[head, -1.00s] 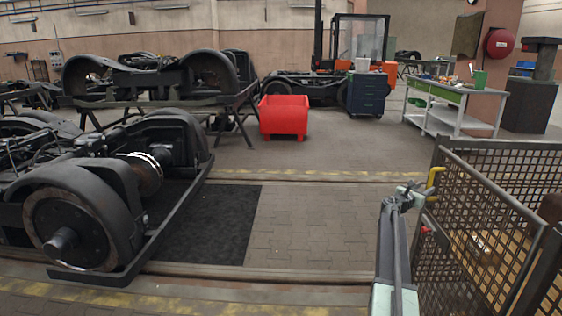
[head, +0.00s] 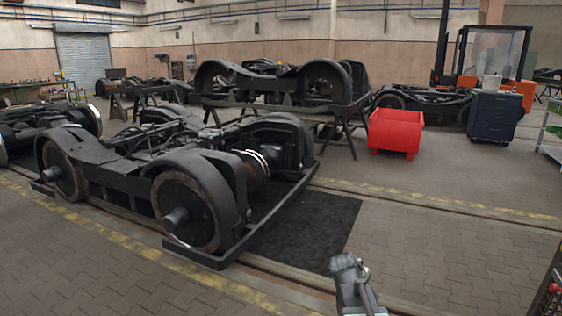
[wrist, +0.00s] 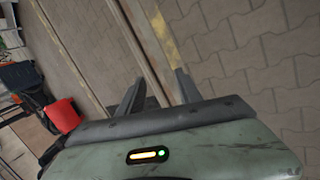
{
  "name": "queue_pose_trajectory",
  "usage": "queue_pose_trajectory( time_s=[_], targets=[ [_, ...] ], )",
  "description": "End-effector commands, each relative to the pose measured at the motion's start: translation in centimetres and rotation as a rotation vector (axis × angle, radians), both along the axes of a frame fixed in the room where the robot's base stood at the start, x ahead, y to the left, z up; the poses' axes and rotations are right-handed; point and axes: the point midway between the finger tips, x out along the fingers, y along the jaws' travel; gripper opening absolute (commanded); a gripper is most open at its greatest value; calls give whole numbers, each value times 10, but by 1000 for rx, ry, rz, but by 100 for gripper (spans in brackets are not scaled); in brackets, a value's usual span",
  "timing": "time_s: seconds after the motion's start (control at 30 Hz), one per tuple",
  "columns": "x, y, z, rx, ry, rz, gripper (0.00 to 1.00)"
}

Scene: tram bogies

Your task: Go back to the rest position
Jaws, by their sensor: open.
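My gripper (wrist: 157,92) shows in the wrist view with its two dark fingers apart and nothing between them. Beyond the fingers is only paved floor with a rail and a yellow line. In the head view my arm rises at the bottom, right of centre, folded and short in the picture. The fingertips cannot be made out there.
A tram bogie (head: 150,175) stands at the left beside a dark mat (head: 318,232). A red bin (head: 396,133) and a blue drawer cabinet (head: 493,116) stand behind. Another bogie (head: 275,85) rests on trestles. The paved floor at the right is mostly clear.

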Motion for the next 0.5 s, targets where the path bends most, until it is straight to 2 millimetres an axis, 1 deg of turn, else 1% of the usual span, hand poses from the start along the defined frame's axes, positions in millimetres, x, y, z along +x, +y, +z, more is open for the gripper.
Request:
queue_pose_trajectory(
  time_s=[0.03, 0.07, 0.1, 0.17, 0.2, 0.27, 0.3, 0.37, 0.4, 0.43, 0.5],
  targets=[
    [-27, 19, -10, 97, 15, -76, 41],
    [-40, 31, -15, 158, 27, -131, 41],
    [-58, 43, -22, 237, 46, -209, 41],
    [-83, 62, -29, 346, 80, -333, 41],
    [-99, 74, -33, 412, 108, -417, 41],
    [-121, 92, -36, 497, 154, -554, 41],
    [-130, 101, -37, 539, 182, -644, 41],
    [-138, 104, -37, 554, 196, -777, 41],
    [-137, 103, -20, 557, 182, -809, 41],
    [-136, 103, -6, 556, 182, -804, 41],
    [-136, 103, 15, 555, 182, -801, 41]
  ],
)
